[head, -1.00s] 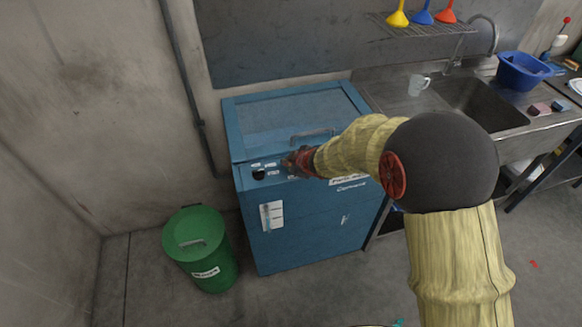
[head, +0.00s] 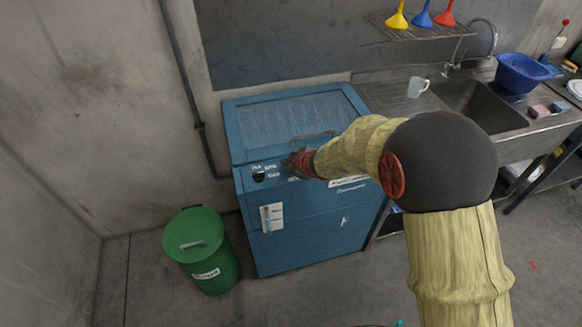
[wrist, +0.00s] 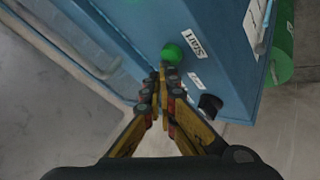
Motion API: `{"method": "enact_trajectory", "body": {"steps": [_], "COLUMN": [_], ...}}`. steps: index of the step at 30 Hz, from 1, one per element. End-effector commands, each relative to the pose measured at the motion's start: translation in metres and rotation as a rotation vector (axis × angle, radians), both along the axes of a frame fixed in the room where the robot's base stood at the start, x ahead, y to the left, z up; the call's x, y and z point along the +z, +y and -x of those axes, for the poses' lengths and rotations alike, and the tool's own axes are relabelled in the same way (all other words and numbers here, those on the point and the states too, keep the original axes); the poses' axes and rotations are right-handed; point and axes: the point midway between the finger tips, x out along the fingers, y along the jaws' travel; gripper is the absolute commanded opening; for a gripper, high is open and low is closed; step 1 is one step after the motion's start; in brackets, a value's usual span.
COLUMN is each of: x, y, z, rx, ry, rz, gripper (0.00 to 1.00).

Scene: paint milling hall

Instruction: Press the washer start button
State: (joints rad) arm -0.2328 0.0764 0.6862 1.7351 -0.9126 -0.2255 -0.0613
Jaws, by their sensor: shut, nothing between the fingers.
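The washer (head: 310,220) is a blue cabinet with a hinged, windowed lid, which is shut. Its green start button (wrist: 172,53) shows in the wrist view beside a white "Start" label (wrist: 194,43). My gripper (wrist: 164,72) is shut and empty, with its fingertips at the button's lower edge; whether they touch it I cannot tell. In the head view my gripper (head: 289,163) is over the washer's front control strip, and the button is hidden behind it. The lid window (head: 290,118) shows pale streaks.
A black knob (wrist: 210,104) sits on the same panel. A lid handle (head: 312,136) rises behind my gripper. A green bin (head: 203,250) stands left of the washer, and a sink (head: 480,105) is at the right.

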Motion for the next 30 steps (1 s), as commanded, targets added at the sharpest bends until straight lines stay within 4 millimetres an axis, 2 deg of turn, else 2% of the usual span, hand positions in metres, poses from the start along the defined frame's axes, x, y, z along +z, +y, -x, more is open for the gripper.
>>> {"method": "enact_trajectory", "body": {"steps": [3, 16, 30], "x": [0.007, 0.010, 0.052], "y": [0.000, 0.000, 0.000], "z": [0.000, 0.000, 0.000], "rx": [0.000, 0.001, -0.001], "ry": [0.000, 0.000, -0.001], "rz": [0.000, -0.001, -0.001], "gripper": [0.00, 0.00, 0.00]}}
